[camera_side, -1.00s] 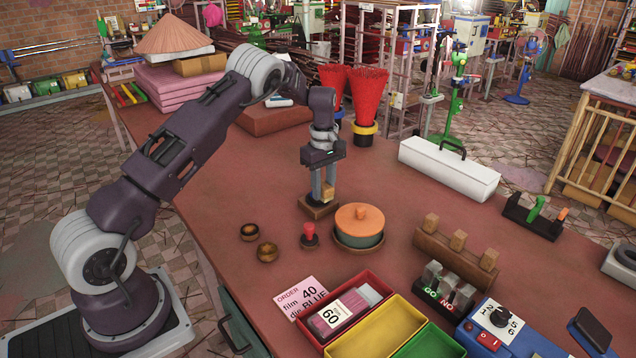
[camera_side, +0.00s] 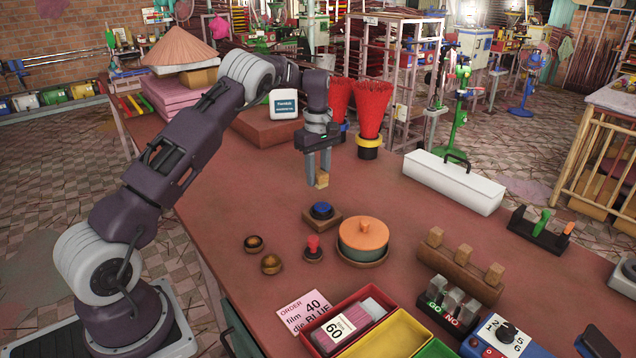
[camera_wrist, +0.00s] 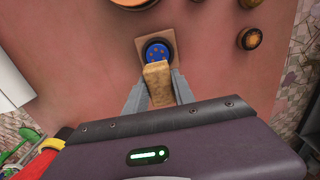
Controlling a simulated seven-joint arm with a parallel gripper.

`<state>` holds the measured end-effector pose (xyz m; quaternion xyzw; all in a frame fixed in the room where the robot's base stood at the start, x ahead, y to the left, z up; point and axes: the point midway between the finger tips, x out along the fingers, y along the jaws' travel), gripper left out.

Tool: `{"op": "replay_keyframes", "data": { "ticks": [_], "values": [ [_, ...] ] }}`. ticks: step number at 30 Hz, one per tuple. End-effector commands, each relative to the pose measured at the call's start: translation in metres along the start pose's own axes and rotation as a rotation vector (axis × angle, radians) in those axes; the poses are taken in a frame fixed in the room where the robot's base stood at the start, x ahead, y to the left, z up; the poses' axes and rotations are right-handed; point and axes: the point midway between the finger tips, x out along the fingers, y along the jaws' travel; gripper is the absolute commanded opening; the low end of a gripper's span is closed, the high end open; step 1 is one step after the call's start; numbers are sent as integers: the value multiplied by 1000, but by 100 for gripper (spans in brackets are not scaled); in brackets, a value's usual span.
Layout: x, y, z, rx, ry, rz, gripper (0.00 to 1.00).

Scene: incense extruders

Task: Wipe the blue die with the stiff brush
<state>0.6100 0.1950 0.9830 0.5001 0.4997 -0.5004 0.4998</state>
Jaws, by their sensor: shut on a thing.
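The blue die (camera_side: 321,210) is a small round disc with several orange dots on its face, lying on a square brown stand (camera_side: 336,221). In the wrist view the die (camera_wrist: 152,47) is just beyond the held brush. My gripper (camera_side: 319,176) is shut on a tan block, which I take to be the stiff brush (camera_side: 322,181); it also shows in the wrist view (camera_wrist: 158,82). Its bristles cannot be made out. The brush hangs upright above and slightly behind the die, apart from it. In the wrist view it overlaps the die's near edge.
A lidded pot (camera_side: 362,238) stands right of the die, a red-knobbed piece (camera_side: 313,248) in front. Red incense bundles (camera_side: 371,110) and a white toolbox (camera_side: 453,184) stand behind. The table left of the die is clear.

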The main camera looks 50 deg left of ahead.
Motion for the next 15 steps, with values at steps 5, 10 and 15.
{"op": "replay_keyframes", "data": {
  "ticks": [5, 10, 15],
  "values": [
    [-15, 0, 0, 0, 1, 1, 0],
    [-21, 0, 0, 0, 1, 0, 0],
    [-21, 0, 0, 0, 0, 0, 0]
  ]
}}
